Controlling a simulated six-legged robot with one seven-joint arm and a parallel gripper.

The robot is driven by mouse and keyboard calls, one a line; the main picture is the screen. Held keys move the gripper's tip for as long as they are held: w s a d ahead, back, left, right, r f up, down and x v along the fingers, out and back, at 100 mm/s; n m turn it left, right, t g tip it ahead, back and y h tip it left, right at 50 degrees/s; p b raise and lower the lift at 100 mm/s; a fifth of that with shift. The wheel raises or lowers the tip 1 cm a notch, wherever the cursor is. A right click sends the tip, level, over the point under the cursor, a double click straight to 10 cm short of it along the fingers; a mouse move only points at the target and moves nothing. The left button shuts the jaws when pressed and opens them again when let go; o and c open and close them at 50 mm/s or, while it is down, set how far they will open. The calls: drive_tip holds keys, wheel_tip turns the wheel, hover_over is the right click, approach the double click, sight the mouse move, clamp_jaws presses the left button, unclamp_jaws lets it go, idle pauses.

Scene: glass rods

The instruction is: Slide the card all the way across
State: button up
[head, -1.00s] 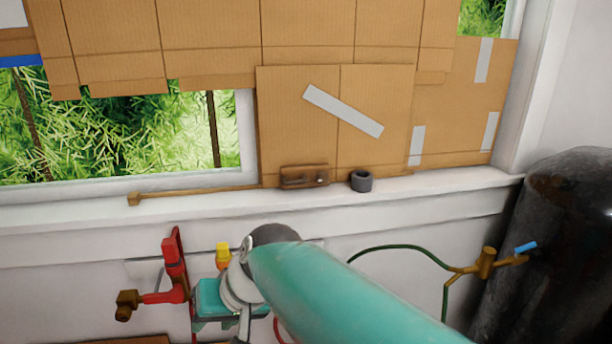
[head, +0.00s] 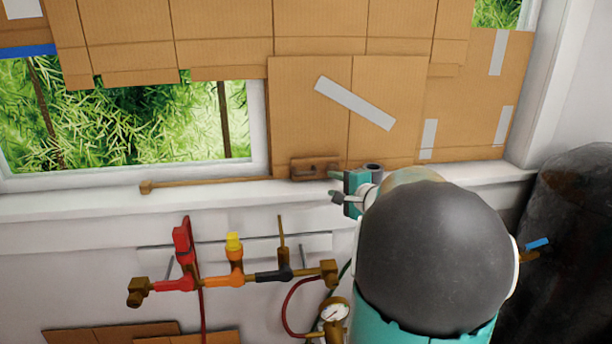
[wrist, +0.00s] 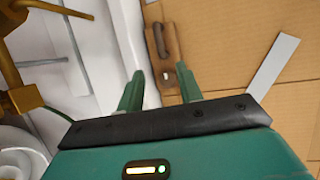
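The card (head: 390,75) is a brown cardboard sheet with a slanted grey tape strip, standing on the window sill to the right of the uncovered pane. A brown block with a handle (head: 314,168) is at its lower left corner. It also shows in the wrist view (wrist: 170,35). My gripper (head: 335,186) is just right of this block, above the sill. In the wrist view, its two green fingers (wrist: 158,88) are spread with nothing between them, and the right fingertip overlaps the block's near end. I cannot tell whether they touch.
A wooden rod (head: 215,181) lies along the sill left of the block, with a small knob at its left end. A dark ring (head: 373,167) sits behind my gripper. Below are red and yellow valve fittings (head: 232,270); a dark tank (head: 575,230) stands right.

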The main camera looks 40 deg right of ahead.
sight(309, 174)
drive_tip(key=x, duration=1.2)
drive_tip(key=shift+w, duration=0.2)
clamp_jaws()
